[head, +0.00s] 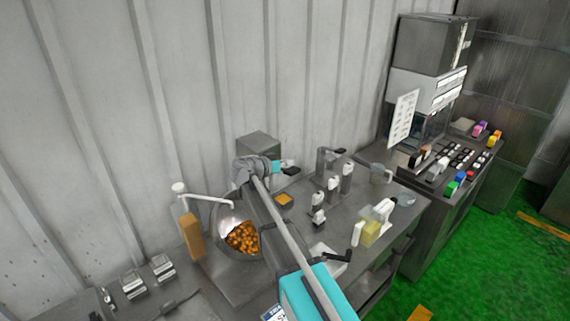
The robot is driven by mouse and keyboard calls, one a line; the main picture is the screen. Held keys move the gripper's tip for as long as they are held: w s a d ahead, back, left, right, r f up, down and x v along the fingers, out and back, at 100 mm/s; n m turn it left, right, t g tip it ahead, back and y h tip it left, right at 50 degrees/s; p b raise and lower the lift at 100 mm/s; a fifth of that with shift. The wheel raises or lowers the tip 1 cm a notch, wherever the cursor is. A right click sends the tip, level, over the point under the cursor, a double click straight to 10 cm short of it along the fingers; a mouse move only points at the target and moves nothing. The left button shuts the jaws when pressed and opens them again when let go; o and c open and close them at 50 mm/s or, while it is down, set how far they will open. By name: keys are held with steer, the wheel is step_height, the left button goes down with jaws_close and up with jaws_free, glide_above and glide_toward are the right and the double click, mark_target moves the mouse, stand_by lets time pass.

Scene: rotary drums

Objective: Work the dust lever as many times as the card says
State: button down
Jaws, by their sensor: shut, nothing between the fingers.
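My gripper (290,166) is small and dark at the end of my arm, past a teal wrist band, over the back of the metal table. It looks shut and empty; its fingertips are too small to see clearly. A grey box (258,147) stands against the wall just behind it. A grey post with a dark handle (334,152) stands to the right of my gripper, apart from it. I cannot tell which handle is the dust lever. A white card (403,119) with rows of print stands upright by the tall machine; its text is unreadable.
A drum (222,214) of orange-brown pieces lies left of my arm, partly hidden by it. Several white-topped shakers (333,188) stand mid-table. The green floor (480,260) is open.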

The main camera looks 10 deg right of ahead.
steer(key=shift+s+d+f+b, duration=0.15)
steer(key=shift+f+b, duration=0.35)
steer(key=shift+f, duration=0.25)
steer(key=shift+d, duration=0.15)
steer(key=shift+d+f, duration=0.1)
steer(key=shift+d, duration=0.05)
steer(key=shift+f, duration=0.1)
steer(key=shift+s, duration=0.1)
